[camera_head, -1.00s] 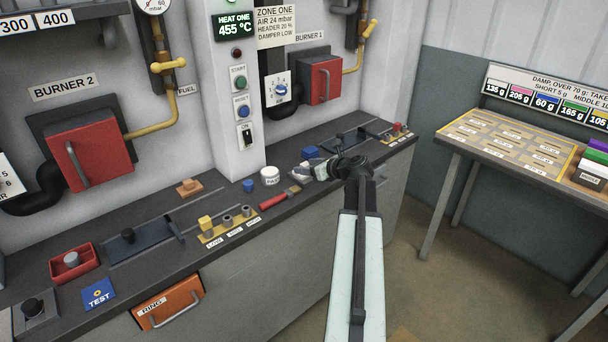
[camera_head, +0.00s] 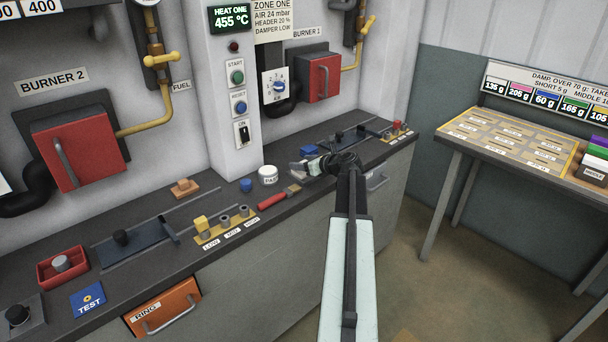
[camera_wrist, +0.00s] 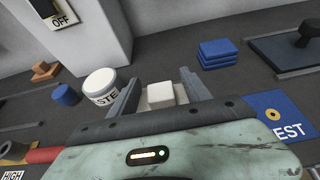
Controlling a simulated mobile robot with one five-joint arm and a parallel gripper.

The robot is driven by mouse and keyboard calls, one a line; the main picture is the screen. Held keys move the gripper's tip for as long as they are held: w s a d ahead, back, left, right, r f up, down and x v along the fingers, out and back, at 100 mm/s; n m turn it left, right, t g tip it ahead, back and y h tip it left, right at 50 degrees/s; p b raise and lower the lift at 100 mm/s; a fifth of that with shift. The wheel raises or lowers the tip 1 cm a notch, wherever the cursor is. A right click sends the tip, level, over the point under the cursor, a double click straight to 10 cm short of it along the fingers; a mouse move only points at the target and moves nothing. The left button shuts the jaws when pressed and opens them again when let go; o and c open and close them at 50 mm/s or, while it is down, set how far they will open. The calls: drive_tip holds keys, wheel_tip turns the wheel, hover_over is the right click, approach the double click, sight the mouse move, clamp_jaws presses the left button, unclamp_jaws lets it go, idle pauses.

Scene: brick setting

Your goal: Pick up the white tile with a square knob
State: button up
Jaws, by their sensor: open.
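The white tile with a square knob (camera_wrist: 161,97) lies on the dark bench in the wrist view, knob up. My gripper (camera_wrist: 160,88) is open, with one finger on each side of the tile. Whether either finger touches the tile I cannot tell. The tile's near edge is hidden behind my gripper body. In the head view my gripper (camera_head: 308,166) is low over the bench, right of the paste jar, and I cannot make out the tile there.
The white paste jar (camera_wrist: 101,86) stands close to the left finger, with a blue cylinder (camera_wrist: 65,95) beyond it. A blue stack (camera_wrist: 217,53) is behind to the right, and a blue TEST pad (camera_wrist: 282,115) lies right of the right finger. A red-handled brush (camera_head: 274,200) lies nearby.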

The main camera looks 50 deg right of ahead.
drive_tip(key=shift+x, duration=1)
clamp_jaws()
drive_tip(key=shift+r, duration=0.15)
drive_tip(key=shift+r+p, duration=0.25)
drive_tip(key=shift+p, duration=0.05)
wheel_tip(320, 180, up, 3)
drive_tip(key=p, duration=0.3)
drive_tip(key=s+r+p, duration=0.1)
drive_tip(key=s, duration=1.5)
drive_tip(key=shift+d, duration=0.5)
